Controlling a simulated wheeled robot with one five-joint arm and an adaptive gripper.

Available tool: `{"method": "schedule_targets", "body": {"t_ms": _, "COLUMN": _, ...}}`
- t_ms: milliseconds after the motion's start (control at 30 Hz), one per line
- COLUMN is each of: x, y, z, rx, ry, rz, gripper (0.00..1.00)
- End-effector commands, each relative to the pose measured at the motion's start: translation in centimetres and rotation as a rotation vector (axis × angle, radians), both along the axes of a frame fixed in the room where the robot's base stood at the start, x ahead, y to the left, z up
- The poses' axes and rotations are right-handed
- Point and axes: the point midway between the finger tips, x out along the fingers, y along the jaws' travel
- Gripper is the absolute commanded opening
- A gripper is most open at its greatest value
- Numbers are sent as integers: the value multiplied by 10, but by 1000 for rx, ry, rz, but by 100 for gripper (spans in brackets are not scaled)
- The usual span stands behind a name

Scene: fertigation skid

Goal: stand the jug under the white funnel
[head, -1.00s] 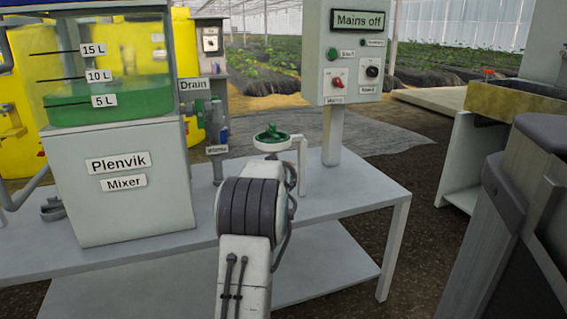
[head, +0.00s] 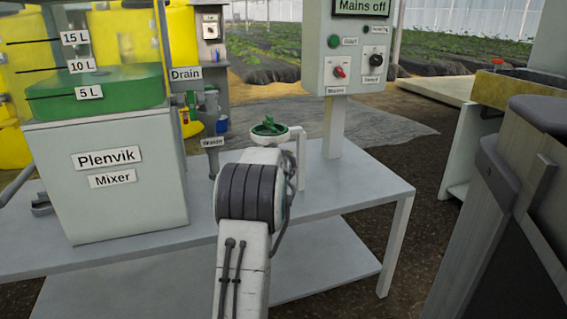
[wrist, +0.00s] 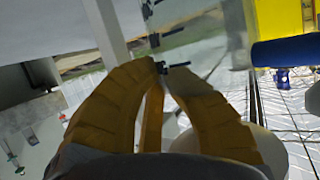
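The white funnel (head: 283,138), green inside, sits on a white bent stand on the bench, just beyond my arm in the head view. I cannot make out the jug in either view; my arm hides part of the bench below the funnel. My gripper (wrist: 161,68) has two ochre ribbed fingers, and their tips meet in the wrist view with nothing visible held between them. The head view does not show the fingers, as my own arm link is in front.
The Plenvik mixer (head: 115,190) with its green-filled tank stands left on the grey bench (head: 345,205). A drain valve and waste pipe (head: 212,130) are beside it. The switch panel (head: 352,55) stands at the right. The bench's right end looks clear.

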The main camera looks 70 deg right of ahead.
Motion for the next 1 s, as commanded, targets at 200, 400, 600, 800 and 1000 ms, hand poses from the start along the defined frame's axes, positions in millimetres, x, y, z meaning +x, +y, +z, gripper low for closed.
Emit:
{"method": "schedule_targets", "body": {"t_ms": 200, "x": 0, "y": 0, "z": -1, "rx": -1, "ry": 0, "rz": 0, "gripper": 8}}
{"method": "schedule_targets", "body": {"t_ms": 400, "x": 0, "y": 0, "z": -1, "rx": -1, "ry": 0, "rz": 0, "gripper": 26}}
{"method": "schedule_targets", "body": {"t_ms": 600, "x": 0, "y": 0, "z": -1, "rx": -1, "ry": 0, "rz": 0, "gripper": 30}}
{"method": "schedule_targets", "body": {"t_ms": 800, "x": 0, "y": 2, "z": 2, "rx": -1, "ry": 0, "rz": 0, "gripper": 30}}
{"method": "schedule_targets", "body": {"t_ms": 1000, "x": -4, "y": 17, "z": 11, "rx": -2, "ry": 0, "rz": 0, "gripper": 30}}
